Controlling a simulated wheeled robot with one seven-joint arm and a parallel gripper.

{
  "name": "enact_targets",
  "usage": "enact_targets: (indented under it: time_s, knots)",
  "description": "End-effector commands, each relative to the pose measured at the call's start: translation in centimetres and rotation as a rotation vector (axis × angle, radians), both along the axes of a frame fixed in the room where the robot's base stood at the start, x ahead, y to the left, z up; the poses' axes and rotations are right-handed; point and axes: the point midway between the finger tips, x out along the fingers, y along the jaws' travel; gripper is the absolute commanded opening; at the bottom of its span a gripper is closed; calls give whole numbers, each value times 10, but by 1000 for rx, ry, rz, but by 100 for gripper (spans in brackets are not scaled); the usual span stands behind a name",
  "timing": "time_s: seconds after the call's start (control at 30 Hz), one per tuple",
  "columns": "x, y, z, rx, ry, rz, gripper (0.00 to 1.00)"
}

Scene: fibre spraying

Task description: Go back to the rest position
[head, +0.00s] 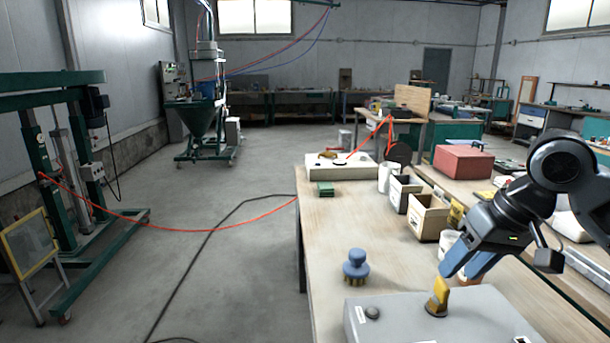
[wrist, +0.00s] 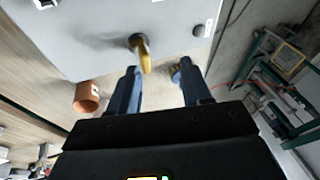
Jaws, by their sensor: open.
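My gripper (head: 468,262) is at the right of the head view, low over the workbench, its blue fingers pointing down. In the wrist view the two blue fingers (wrist: 160,90) are spread apart. A yellow piece (head: 439,293) stands upright on the grey box (head: 460,318), close to the fingertips. It also shows in the wrist view (wrist: 143,55), between and beyond the fingers. I see nothing held, though I cannot tell the exact gap to the yellow piece.
Open boxes (head: 428,218) and a white cup (head: 450,240) are behind. An orange-brown pot (wrist: 87,97) is beside the box. The floor left of the bench is mostly clear.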

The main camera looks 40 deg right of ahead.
Motion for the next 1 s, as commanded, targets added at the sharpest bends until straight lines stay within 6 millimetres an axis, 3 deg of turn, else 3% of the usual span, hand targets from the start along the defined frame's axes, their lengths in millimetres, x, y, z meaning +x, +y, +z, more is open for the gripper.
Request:
enact_targets:
  time_s: [0.17, 0.3, 0.5, 0.77, 1.0]
  knots:
    - [55, 47, 12, 78, -216, 58, 49]
    - [103, 96, 31, 171, -442, 88, 49]
    - [146, 156, 56, 298, -724, 67, 49]
    - [162, 210, 61, 415, -973, -57, 49]
    - [143, 245, 30, 428, -1075, -212, 49]
